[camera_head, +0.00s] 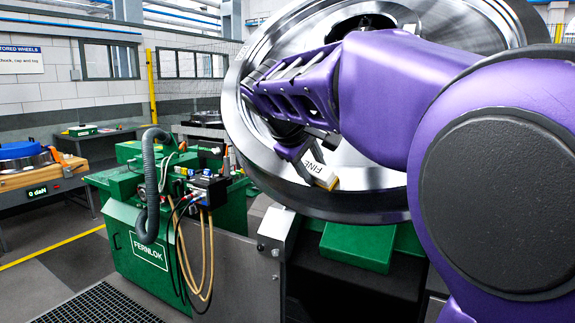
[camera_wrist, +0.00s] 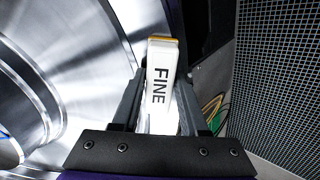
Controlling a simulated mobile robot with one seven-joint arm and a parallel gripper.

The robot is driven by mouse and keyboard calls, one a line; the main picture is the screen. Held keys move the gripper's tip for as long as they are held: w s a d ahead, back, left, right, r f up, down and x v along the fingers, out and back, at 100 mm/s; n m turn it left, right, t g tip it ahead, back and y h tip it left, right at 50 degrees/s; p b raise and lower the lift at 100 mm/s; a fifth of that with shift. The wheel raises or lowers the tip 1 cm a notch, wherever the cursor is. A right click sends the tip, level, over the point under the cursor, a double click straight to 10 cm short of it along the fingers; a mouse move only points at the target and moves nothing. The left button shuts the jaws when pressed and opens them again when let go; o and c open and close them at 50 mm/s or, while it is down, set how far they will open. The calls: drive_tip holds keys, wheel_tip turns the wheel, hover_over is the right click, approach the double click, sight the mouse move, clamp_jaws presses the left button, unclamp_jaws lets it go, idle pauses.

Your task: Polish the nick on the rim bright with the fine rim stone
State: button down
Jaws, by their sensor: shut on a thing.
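My gripper (camera_head: 302,152) is shut on the fine rim stone (camera_head: 318,171), a white block marked FINE with a yellowish end. The stone also shows in the wrist view (camera_wrist: 162,88), upright between the two fingers. The rail wheel (camera_head: 240,135) is a large shiny steel disc, tilted, behind my purple arm. In the head view the stone is in front of the wheel's lower face, near the rim; I cannot tell whether it touches. In the wrist view the wheel (camera_wrist: 35,75) fills the left side. I cannot make out the nick on the rim.
A green FERNLOK machine (camera_head: 150,250) with a grey hose and cables stands left of the wheel. A green block (camera_head: 358,247) lies below the wheel. A wooden-topped bench (camera_head: 30,178) with a blue object is at far left. A mesh panel (camera_wrist: 280,80) is at right in the wrist view.

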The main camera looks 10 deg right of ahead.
sight(326, 169)
drive_tip(key=shift+w+a, duration=0.1)
drive_tip(key=shift+a, duration=0.05)
drive_tip(key=shift+w+a+r+p, duration=0.1)
drive_tip(key=shift+w+a+p, duration=0.3)
drive_tip(key=shift+a, duration=0.2)
drive_tip(key=shift+w+a+p, duration=0.3)
drive_tip(key=shift+w+a, duration=0.1)
drive_tip(key=shift+a, duration=0.2)
drive_tip(key=shift+s, duration=0.1)
drive_tip(key=shift+s+d+b, duration=0.3)
drive_tip(key=shift+s+d, duration=0.1)
drive_tip(key=shift+d, duration=0.25)
drive_tip(key=shift+s+d+b, duration=0.3)
drive_tip(key=shift+s+d, duration=0.05)
drive_tip(key=shift+d, duration=0.3)
drive_tip(key=shift+s+d+f+b, duration=0.1)
drive_tip(key=shift+s+d+b, duration=0.1)
drive_tip(key=shift+s+d, duration=0.35)
drive_tip(key=shift+s+d+f+b, duration=0.1)
drive_tip(key=shift+s+d+b, duration=0.2)
drive_tip(key=shift+d, duration=0.45)
